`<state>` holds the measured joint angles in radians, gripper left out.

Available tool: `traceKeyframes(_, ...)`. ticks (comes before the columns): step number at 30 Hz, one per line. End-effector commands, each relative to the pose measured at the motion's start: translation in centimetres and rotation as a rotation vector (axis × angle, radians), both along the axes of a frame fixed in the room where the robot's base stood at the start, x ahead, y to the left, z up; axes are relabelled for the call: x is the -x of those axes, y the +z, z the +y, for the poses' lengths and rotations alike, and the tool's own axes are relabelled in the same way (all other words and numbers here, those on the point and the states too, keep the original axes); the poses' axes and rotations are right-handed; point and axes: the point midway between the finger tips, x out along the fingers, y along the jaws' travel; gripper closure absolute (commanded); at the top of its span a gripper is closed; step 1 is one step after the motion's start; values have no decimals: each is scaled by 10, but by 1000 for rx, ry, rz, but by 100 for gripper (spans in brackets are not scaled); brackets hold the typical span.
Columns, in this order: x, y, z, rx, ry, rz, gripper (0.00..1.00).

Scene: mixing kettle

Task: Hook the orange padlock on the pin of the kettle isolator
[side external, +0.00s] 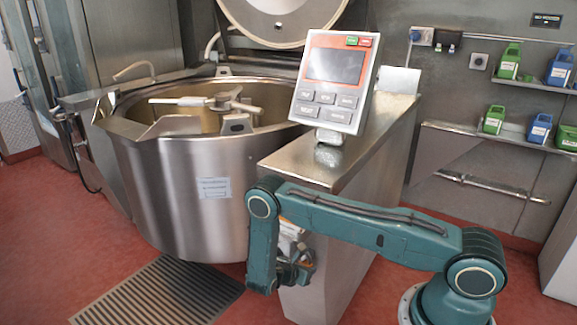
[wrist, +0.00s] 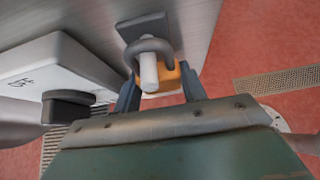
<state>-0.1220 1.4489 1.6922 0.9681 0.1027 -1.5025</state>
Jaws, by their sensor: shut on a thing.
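In the wrist view my gripper (wrist: 160,88) is shut on the orange padlock (wrist: 174,78), with a dark finger on each side of its body. The padlock's dark grey shackle (wrist: 152,46) points away from my gripper. The pale pin (wrist: 148,72) shows within the outline of the shackle loop and overlaps the padlock body. I cannot tell for sure whether it passes through the loop. The white isolator box (wrist: 60,68) with a black knob (wrist: 68,106) is on the left. In the side view my gripper (side external: 293,272) is low beside the steel pedestal, partly hidden by my arm.
A dark plate (wrist: 145,30) is on the steel face behind the shackle. In the side view the kettle (side external: 190,185) stands left of my gripper, and the control panel (side external: 334,82) is above. Floor grating (side external: 155,293) lies at lower left.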

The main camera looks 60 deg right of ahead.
Motion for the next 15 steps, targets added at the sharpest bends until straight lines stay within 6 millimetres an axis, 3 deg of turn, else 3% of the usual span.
traceKeyframes(10, 0, -1, 0, -1, 1, 1, 81)
traceKeyframes(11, 0, -1, 0, -1, 1, 1, 57)
traceKeyframes(15, 0, -1, 0, -1, 1, 1, 33)
